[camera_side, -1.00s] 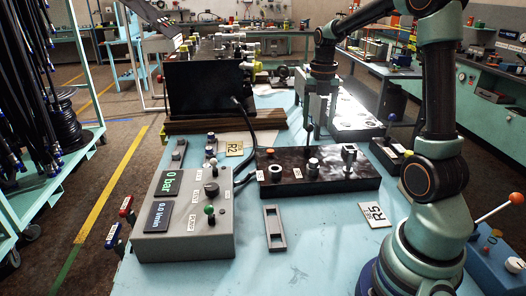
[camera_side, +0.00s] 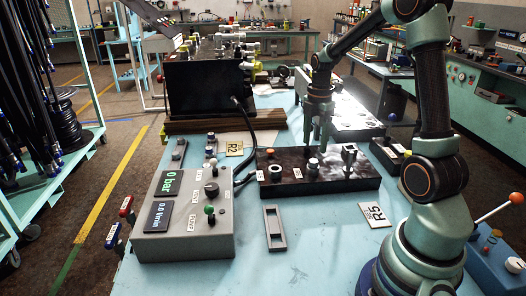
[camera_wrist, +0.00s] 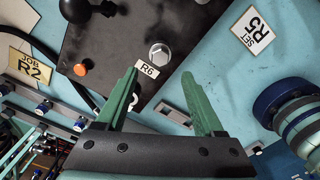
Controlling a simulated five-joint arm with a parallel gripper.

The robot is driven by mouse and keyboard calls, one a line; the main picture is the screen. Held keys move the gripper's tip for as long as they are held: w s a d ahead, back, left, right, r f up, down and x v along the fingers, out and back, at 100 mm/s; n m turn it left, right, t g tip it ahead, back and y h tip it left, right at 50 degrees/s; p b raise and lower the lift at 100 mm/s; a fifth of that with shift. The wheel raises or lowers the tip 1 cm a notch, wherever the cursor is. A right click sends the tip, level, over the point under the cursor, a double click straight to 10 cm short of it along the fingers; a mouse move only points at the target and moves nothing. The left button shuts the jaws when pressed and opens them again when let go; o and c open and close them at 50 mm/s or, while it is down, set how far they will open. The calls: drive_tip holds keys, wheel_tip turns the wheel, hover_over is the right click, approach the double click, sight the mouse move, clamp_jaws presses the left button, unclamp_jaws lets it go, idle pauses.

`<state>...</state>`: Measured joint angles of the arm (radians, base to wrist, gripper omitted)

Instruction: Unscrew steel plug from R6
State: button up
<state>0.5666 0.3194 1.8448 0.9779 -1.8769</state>
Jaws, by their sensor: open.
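The steel plug of R6 is a bright hex head (camera_wrist: 159,52) in the dark block, beside the white R6 label (camera_wrist: 148,70). In the side view a steel fitting (camera_side: 313,165) on top of the block appears to be this plug. My gripper (camera_wrist: 160,74) is open, its two green fingers spread, with nothing between them. In the wrist view the plug shows just beyond the gap between the fingertips. In the side view my gripper (camera_side: 318,146) points down over the block, close above the plug; I see no contact.
The black block (camera_side: 360,180) also carries an orange cap (camera_side: 270,153) and other fittings (camera_side: 349,155). A grey control box (camera_side: 185,240) reading 0 bar stands to the left. A slotted grey plate (camera_side: 275,228) and the R5 card (camera_side: 375,214) lie in front.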

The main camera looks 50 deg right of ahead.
sight(314, 161)
drive_tip(key=shift+f, duration=3.15)
clamp_jaws()
drive_tip(key=n, duration=0.6)
drive_tip(key=shift+s, duration=0.1)
drive_tip(key=n, duration=0.6)
drive_tip(key=shift+s, duration=0.1)
unclamp_jaws()
drive_tip(key=shift+r, duration=0.15)
